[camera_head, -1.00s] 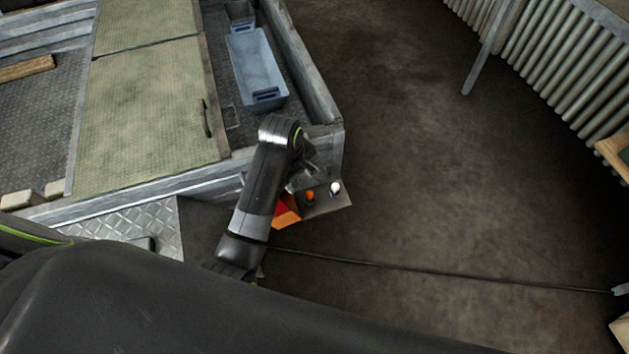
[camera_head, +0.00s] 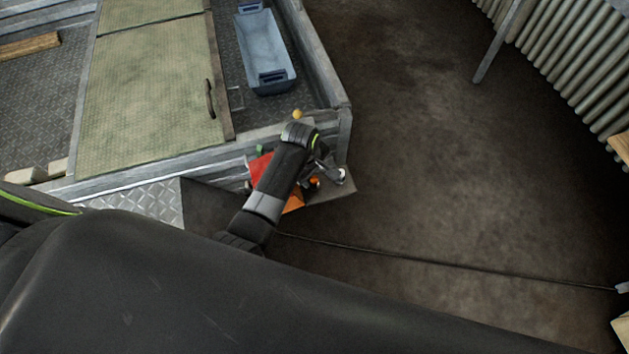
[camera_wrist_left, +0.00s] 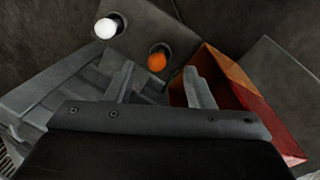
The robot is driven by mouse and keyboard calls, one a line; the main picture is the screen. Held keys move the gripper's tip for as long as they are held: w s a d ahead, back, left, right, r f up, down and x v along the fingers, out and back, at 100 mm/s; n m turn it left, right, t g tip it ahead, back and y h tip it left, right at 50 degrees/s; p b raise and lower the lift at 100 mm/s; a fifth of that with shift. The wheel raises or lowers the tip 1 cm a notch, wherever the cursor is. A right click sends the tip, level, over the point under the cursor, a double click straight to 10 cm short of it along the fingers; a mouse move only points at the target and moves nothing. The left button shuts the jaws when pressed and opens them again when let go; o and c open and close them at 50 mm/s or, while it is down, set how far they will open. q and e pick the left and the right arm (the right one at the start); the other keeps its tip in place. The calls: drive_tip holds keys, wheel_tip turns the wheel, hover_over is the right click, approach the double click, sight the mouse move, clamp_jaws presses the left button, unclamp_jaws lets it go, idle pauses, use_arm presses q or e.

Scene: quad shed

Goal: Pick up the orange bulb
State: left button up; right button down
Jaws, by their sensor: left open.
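The orange bulb (camera_head: 315,182) is a small round orange thing on a grey surface beside the trailer's corner. In the left wrist view the orange bulb (camera_wrist_left: 157,62) shows just beyond and between my finger tips. My left gripper (camera_head: 328,172) is open and empty, close to the bulb; its two fingers (camera_wrist_left: 160,82) show apart in the wrist view. Part of the bulb's surroundings is hidden by the gripper in the head view. My right gripper is not in view.
A white bulb (camera_wrist_left: 108,26) stands left of the orange one on the grey surface (camera_wrist_left: 135,45). A red-orange box (camera_wrist_left: 240,95) lies close on the right. The trailer holds a blue bin (camera_head: 262,55). A cable (camera_head: 450,266) crosses the open floor.

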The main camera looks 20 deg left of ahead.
sight(314, 178)
use_arm(q)
drive_tip(key=shift+w+a+f+b, duration=0.15)
drive_tip(key=shift+w+f, duration=0.1)
drive_tip(key=shift+f, duration=0.6)
drive_tip(key=shift+w+d+f+b, duration=0.1)
drive_tip(key=shift+w+f, duration=0.15)
drive_tip(key=shift+f, duration=0.55)
drive_tip(key=shift+w+a+f+b, duration=0.15)
drive_tip(key=shift+w+f, duration=0.1)
drive_tip(key=shift+f, duration=0.6)
drive_tip(key=shift+d, duration=0.1)
drive_tip(key=c, duration=0.9)
